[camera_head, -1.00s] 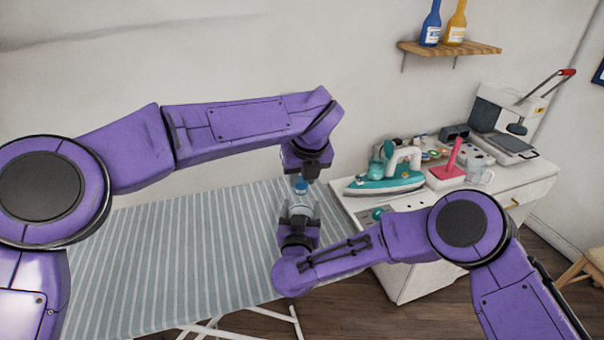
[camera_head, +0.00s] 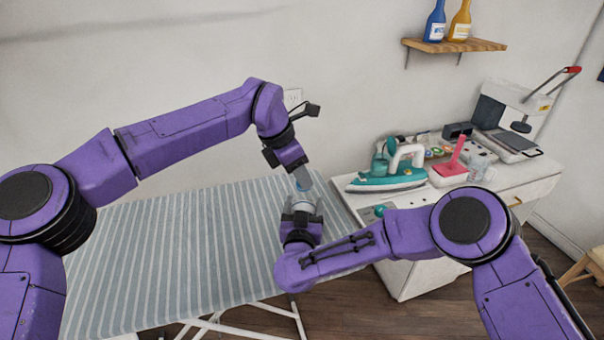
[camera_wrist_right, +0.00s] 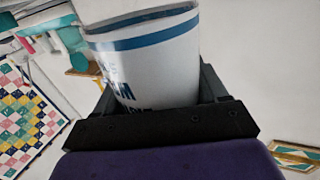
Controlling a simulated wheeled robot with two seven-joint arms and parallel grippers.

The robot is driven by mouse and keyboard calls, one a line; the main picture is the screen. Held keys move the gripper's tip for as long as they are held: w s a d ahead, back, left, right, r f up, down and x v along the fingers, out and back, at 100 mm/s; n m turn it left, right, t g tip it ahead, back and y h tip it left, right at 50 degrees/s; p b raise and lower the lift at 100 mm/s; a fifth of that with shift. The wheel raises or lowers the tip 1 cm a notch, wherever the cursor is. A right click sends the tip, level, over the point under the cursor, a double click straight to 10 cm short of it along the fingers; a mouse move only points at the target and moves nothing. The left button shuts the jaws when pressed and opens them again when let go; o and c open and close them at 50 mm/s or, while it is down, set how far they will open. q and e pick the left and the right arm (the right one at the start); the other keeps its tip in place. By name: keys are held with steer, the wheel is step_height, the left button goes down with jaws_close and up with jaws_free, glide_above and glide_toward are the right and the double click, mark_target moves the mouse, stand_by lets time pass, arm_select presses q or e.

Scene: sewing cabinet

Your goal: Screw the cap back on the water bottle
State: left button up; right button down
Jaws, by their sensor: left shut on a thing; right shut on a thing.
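The water bottle (camera_head: 304,203) is pale with a clear upper part. My right gripper (camera_head: 301,217) holds it from below, over the striped ironing board. In the right wrist view, the bottle (camera_wrist_right: 160,68) fills the jaws (camera_wrist_right: 160,108); its white body has blue bands and partly visible blue lettering. My left gripper (camera_head: 302,178) comes down from the upper left, tilted, directly above the bottle. It is shut on the small blue cap (camera_head: 303,187), mostly hidden by the fingers. I cannot tell whether the cap touches the bottle's neck or its thread.
The striped ironing board (camera_head: 190,240) is bare on the left. To the right, a white cabinet (camera_head: 410,265) carries a teal iron (camera_head: 388,180), a pink stand (camera_head: 452,168), a clear mug (camera_head: 478,168) and a press (camera_head: 510,125). A wall shelf (camera_head: 455,45) holds two bottles.

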arm_select(q)
steer(key=m+g, duration=0.1)
steer(key=m, duration=0.2)
steer(key=m+g, duration=0.1)
steer(key=m, duration=0.2)
steer(key=shift+w+m+g, duration=0.2)
steer(key=shift+m+g, duration=0.1)
arm_select(e)
steer(key=shift+f, duration=0.2)
arm_select(q)
steer(key=o, duration=1)
steer(key=shift+r, duration=0.1)
steer(key=shift+r, duration=2.15)
steer(key=o, duration=0.6)
steer(key=shift+c, duration=0.2)
steer(key=shift+r, duration=0.1)
steer(key=v, duration=0.7)
steer(key=shift+a, duration=0.25)
arm_select(e)
steer(key=shift+r, duration=0.1)
arm_select(q)
steer(key=shift+s+r, duration=0.1)
steer(key=shift+r, duration=0.05)
